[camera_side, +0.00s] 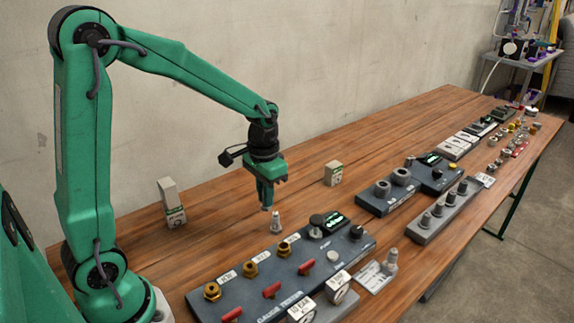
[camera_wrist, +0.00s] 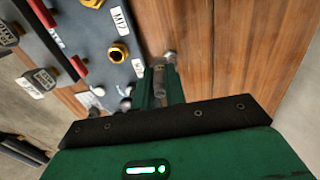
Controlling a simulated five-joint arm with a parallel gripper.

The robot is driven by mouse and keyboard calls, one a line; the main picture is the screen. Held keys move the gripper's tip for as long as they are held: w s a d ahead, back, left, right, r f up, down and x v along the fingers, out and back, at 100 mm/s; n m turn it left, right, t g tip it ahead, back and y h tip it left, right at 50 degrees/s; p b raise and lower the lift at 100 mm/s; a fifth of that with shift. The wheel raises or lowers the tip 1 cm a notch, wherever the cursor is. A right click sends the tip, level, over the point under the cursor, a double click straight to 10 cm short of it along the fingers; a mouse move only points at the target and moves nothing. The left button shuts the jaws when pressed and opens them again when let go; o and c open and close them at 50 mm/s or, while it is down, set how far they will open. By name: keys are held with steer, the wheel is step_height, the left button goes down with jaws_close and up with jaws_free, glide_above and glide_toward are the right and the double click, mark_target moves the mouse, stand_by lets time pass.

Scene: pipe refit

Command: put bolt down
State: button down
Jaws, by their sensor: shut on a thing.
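My gripper (camera_side: 265,205) hangs pointing down over the wooden table, left of and slightly above a small silver upright piece (camera_side: 276,222) standing behind the gauge tester. In the wrist view my gripper (camera_wrist: 161,88) is shut on a grey bolt (camera_wrist: 159,76), which shows between the green fingers. In the side view only a small grey bit of the bolt shows at the fingertips. The silver piece also shows just beyond the fingers in the wrist view (camera_wrist: 170,56). It is apart from the table-top tester panel.
The gauge tester (camera_side: 330,245), with brass fittings and red levers, lies in front of my gripper. A pale block (camera_side: 333,173) stands behind to the right, and a pale box (camera_side: 172,203) to the left. Bare table (camera_side: 225,210) lies between the boxes and tester.

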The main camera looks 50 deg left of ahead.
steer(key=shift+a, duration=0.1)
stand_by(0.3)
steer(key=s+a+f+n, duration=0.1)
steer(key=a+f+n, duration=0.1)
steer(key=a, duration=0.4)
steer(key=s+a+f+n, duration=0.1)
steer(key=a+f+n, duration=0.1)
steer(key=a+n, duration=0.2)
steer(key=s+a+f+n, duration=0.2)
steer(key=a+n, duration=0.1)
steer(key=a, duration=0.6)
steer(key=shift+a+f, duration=0.15)
steer(key=shift+f, duration=0.25)
steer(key=shift+f, duration=2)
steer(key=shift+f, duration=0.1)
steer(key=c, duration=1.5)
jaws_free()
steer(key=shift+o, duration=0.2)
